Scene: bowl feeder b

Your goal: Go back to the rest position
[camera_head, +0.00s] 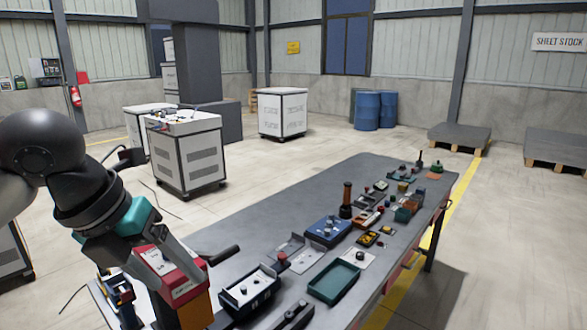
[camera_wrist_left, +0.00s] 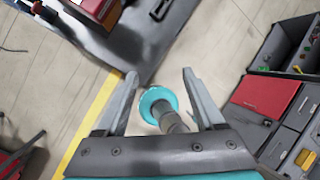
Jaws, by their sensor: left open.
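My left gripper (camera_head: 180,280) is at the lower left of the head view, at the near left end of the workbench (camera_head: 228,238). In the left wrist view its two grey fingers (camera_wrist_left: 160,74) are apart, with nothing clasped between them. A teal disc on a grey stem (camera_wrist_left: 160,104) shows between the fingers there; I cannot tell what it belongs to or how far off it is. A red and orange piece with a white label (camera_head: 172,272) appears close to the fingers in the head view; contact is unclear. My right gripper is not in view.
A black handle-like bar (camera_head: 222,254) lies near the gripper. White cabinets (camera_head: 188,155) stand behind. Open floor (camera_head: 290,165) lies beyond the bench.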

